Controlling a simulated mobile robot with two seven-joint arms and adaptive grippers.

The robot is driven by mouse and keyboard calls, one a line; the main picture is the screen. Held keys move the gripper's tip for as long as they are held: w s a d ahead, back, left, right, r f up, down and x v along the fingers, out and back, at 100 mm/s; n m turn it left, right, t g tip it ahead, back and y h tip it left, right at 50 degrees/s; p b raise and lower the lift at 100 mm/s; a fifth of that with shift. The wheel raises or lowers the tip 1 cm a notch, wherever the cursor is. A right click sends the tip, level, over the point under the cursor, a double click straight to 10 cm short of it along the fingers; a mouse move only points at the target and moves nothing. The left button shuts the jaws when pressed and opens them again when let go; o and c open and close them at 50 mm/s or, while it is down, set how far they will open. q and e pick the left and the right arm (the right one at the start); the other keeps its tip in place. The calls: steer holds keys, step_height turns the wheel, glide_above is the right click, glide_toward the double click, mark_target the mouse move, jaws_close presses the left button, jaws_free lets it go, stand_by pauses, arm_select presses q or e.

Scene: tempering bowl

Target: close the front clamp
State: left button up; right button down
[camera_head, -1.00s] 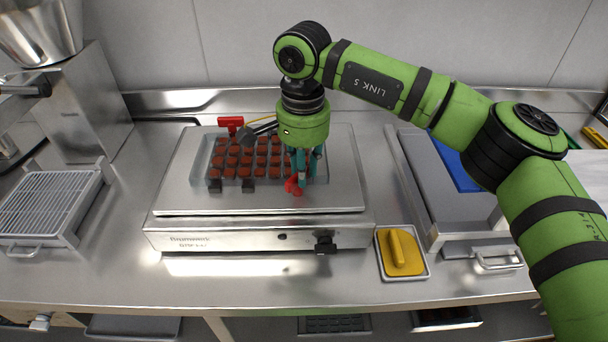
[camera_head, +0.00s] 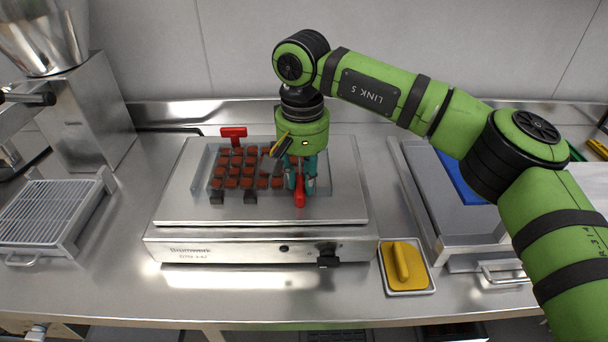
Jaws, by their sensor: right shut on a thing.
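The front clamp (camera_head: 300,198) is a red handle at the near right edge of the mould area, directly below my right gripper. My right gripper (camera_head: 300,184), with teal fingers, points down and is shut on this red handle. The fingers hide part of the clamp, so I cannot tell if it is fully down. Another red clamp handle (camera_head: 233,133) stands at the back left of the mould. The mould (camera_head: 208,180) holds rows of brown pieces and sits on the steel machine (camera_head: 180,212). My left gripper is not in view.
A yellow-handled block (camera_head: 402,262) lies in a small tray right of the machine. A wire rack (camera_head: 45,212) stands at the left and a grey tray with a blue sheet (camera_head: 458,180) at the right. The front counter strip is clear.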

mark_target(300, 180)
steer(key=shift+a, duration=0.15)
stand_by(0.4)
steer(key=c, duration=1.1)
jaws_free()
steer(key=shift+a, duration=0.1)
step_height(300, 180, up, 12)
steer(key=shift+r, duration=0.1)
